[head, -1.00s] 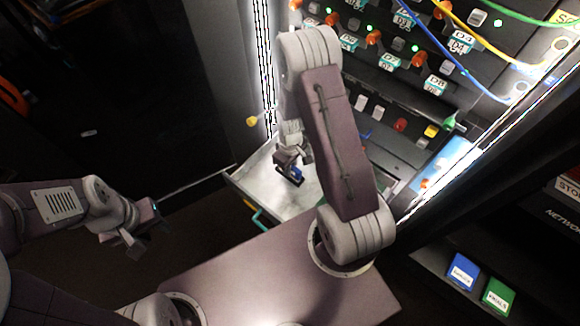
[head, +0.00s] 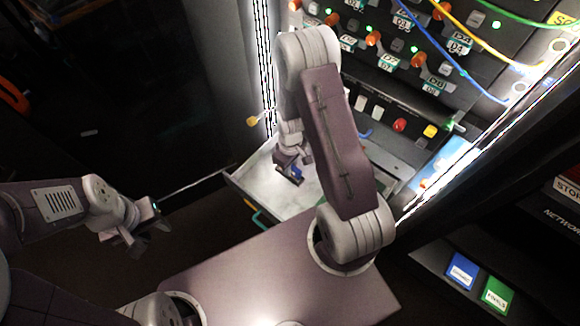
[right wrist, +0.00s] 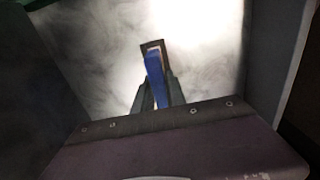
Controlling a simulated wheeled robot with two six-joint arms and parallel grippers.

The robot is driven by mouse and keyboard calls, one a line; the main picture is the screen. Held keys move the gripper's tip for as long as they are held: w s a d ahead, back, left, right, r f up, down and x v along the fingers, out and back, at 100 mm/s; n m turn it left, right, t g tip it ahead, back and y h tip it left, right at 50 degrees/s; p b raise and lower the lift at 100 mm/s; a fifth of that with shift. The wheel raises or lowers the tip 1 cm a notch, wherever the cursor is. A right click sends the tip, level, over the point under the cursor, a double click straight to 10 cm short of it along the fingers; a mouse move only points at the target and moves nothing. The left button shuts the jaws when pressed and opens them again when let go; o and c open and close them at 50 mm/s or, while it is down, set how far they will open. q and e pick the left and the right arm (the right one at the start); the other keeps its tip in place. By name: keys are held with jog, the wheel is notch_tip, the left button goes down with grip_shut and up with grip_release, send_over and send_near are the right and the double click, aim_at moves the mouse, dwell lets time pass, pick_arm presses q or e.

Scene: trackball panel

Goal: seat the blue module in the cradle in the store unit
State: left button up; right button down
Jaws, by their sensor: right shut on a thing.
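My right gripper (head: 291,170) is shut on a small blue module (head: 297,172) over the pale floor of an open drawer (head: 265,185). In the right wrist view the blue module (right wrist: 155,80) stands between the two dark fingers (right wrist: 157,98), with a dark frame-like end beyond it. The pale surface lies behind it; I cannot tell whether the module touches it. My left gripper (head: 148,234) hangs at the left, away from the drawer, its fingers apart and empty. I cannot make out the cradle in either view.
A panel with orange knobs, a red button (head: 400,125) and hanging cables (head: 440,50) rises behind the drawer. My right arm hides part of both. A lower shelf at right holds a blue box (head: 462,270) and a green box (head: 497,295). Bright strips edge the cabinet.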

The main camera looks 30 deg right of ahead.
jog(key=shift+f, duration=0.4)
dwell(0.4)
jog(key=c, duration=1.3)
grip_release()
notch_tip(320, 180, up, 9)
jog(key=p, duration=0.4)
jog(key=shift+f, duration=0.1)
